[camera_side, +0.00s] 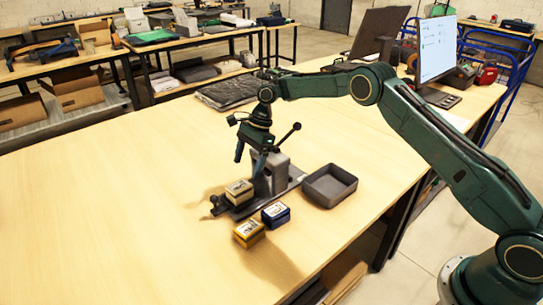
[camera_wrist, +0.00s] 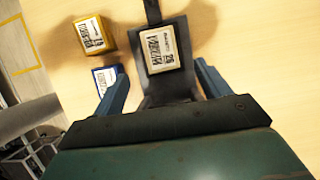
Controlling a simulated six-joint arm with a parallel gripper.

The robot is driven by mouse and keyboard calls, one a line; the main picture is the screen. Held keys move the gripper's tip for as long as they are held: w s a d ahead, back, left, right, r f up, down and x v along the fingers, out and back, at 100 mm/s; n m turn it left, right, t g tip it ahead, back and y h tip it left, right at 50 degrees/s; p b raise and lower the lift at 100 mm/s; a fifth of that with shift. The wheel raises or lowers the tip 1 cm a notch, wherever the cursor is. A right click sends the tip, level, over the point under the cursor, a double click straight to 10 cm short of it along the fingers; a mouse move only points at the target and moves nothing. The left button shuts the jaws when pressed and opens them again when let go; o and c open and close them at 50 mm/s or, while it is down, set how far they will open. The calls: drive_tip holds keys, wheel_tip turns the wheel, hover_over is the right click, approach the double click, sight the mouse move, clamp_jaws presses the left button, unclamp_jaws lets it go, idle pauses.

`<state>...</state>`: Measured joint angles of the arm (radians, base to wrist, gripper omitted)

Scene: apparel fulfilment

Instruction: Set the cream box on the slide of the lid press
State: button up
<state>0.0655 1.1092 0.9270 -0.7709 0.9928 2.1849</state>
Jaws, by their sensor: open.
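The cream box (camera_side: 239,188) rests on the slide (camera_side: 222,208) of the grey lid press (camera_side: 272,176). In the wrist view the cream box (camera_wrist: 163,46) lies label up on the dark slide, near its far end. My gripper (camera_side: 248,158) is above the press and the box, with its fingers pointing down. In the wrist view my gripper (camera_wrist: 159,70) is open, one blue finger on each side of the slide, with nothing between the fingertips. The cream box is apart from both fingers.
A yellow box (camera_side: 249,233) and a blue box (camera_side: 276,214) stand on the table in front of the press. A grey tray (camera_side: 346,190) is to its right. The press lever (camera_side: 289,135) sticks up behind my gripper. The table's left side is clear.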

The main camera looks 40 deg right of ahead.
drive_tip(key=v, duration=0.6)
drive_tip(key=shift+r, duration=0.2)
idle(0.4)
drive_tip(key=s+r+n+t+h, duration=0.15)
drive_tip(key=s+r+n, duration=0.25)
drive_tip(key=s+r, duration=0.55)
drive_tip(key=s+r+n+t, duration=0.2)
drive_tip(key=s+r+n, duration=0.4)
drive_tip(key=r, duration=0.6)
drive_tip(key=s+d+f+n+h, duration=0.1)
drive_tip(key=s+d+n, duration=0.1)
drive_tip(key=s, duration=0.7)
drive_tip(key=s+d+f+n+t+h, duration=0.1)
drive_tip(key=s+n, duration=0.2)
drive_tip(key=s, duration=0.7)
drive_tip(key=s+d+f+n+t+h, duration=0.1)
drive_tip(key=s+d+n, duration=0.1)
drive_tip(key=s, duration=0.7)
drive_tip(key=shift+s+d+f+n, duration=0.3)
drive_tip(key=shift+s+n, duration=0.05)
drive_tip(key=shift+n, duration=0.15)
